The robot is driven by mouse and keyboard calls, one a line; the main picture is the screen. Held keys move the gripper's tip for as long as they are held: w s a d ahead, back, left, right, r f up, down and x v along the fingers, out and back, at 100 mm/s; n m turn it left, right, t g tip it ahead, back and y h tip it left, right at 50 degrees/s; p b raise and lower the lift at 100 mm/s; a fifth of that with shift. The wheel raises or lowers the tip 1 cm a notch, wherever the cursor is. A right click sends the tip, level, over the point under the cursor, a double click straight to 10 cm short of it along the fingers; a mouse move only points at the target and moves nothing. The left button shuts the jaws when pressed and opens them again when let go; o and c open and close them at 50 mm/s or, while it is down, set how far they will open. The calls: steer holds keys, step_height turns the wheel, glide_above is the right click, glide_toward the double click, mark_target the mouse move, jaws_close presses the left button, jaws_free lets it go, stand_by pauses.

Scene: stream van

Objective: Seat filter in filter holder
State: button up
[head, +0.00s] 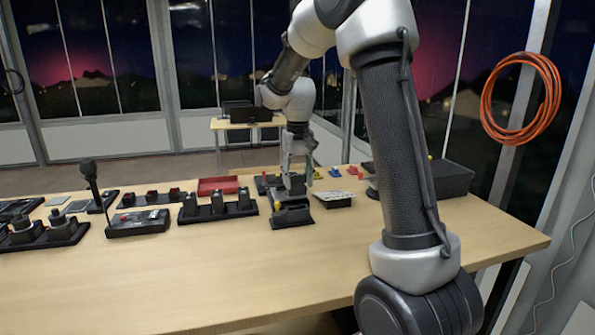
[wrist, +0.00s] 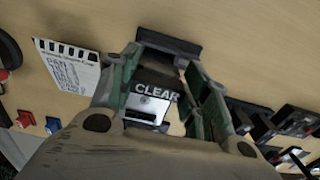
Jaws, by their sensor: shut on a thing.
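My gripper (head: 296,182) is low over the table, at a black stand-like piece (head: 292,217) that I take for the filter holder. In the wrist view my gripper (wrist: 162,105) is shut on a dark-framed piece marked "CLEAR" (wrist: 150,90), which appears to be the filter, with a bright, glassy face. Its green-padded fingers stand on either side of it. The holder's black end (wrist: 168,43) shows just beyond the filter. The fingers hide the filter in the head view. I cannot tell whether the filter sits in the holder or is held just above it.
A printed card (head: 335,199) lies right of the holder. Small blue pieces (head: 334,172) and red pieces (head: 354,170) lie behind it. The table's front (head: 200,275) is clear.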

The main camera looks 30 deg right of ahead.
mark_target(298, 183)
steer(key=shift+f, duration=1.6)
steer(key=shift+f, duration=2.4)
steer(key=o, duration=1.2)
steer(key=shift+r, duration=0.1)
step_height(298, 183, up, 12)
steer(key=shift+f, duration=0.1)
steer(key=shift+w, duration=0.1)
steer(key=s+r+n+t, duration=0.1)
steer(key=s+r+t, duration=0.1)
steer(key=s, duration=1.3)
steer(key=s+r+n+t, duration=0.1)
steer(key=s+r+t, duration=0.1)
steer(key=s, duration=1.3)
steer(key=shift+a+r, duration=0.2)
steer(key=shift+r, duration=0.05)
